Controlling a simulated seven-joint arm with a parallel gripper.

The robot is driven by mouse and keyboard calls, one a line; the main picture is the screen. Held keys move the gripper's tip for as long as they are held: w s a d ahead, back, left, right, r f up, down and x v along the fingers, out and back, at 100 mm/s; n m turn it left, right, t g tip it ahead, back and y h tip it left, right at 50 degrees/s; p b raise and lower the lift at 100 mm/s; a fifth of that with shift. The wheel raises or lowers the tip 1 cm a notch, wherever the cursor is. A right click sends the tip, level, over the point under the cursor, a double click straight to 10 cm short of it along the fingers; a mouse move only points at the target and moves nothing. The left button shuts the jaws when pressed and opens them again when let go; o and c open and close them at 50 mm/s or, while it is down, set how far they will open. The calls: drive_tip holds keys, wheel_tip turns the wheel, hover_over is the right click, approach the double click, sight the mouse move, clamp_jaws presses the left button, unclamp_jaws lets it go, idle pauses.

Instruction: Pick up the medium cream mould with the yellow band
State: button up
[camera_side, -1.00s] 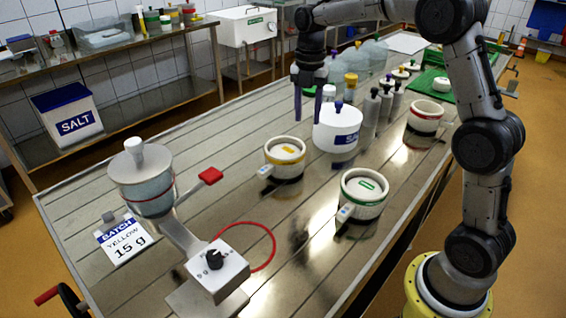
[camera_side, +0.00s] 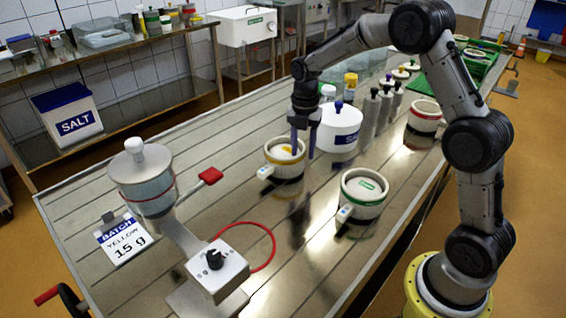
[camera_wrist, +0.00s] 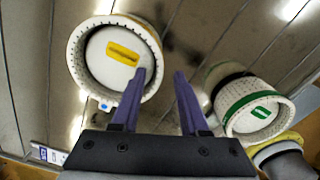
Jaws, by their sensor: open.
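My gripper (camera_side: 302,152) points down at the mould's right edge.
A green-banded mould (camera_side: 363,196) stands to the right and nearer; it also shows in the wrist view (camera_wrist: 245,105). A red-banded mould (camera_side: 424,118) is farther right. A white salt tub (camera_side: 340,128) stands close behind my gripper. A dosing stand (camera_side: 145,180) is at the left.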

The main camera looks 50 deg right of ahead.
clamp_jaws()
drive_tip(key=shift+r, duration=0.15)
idle(1.2)
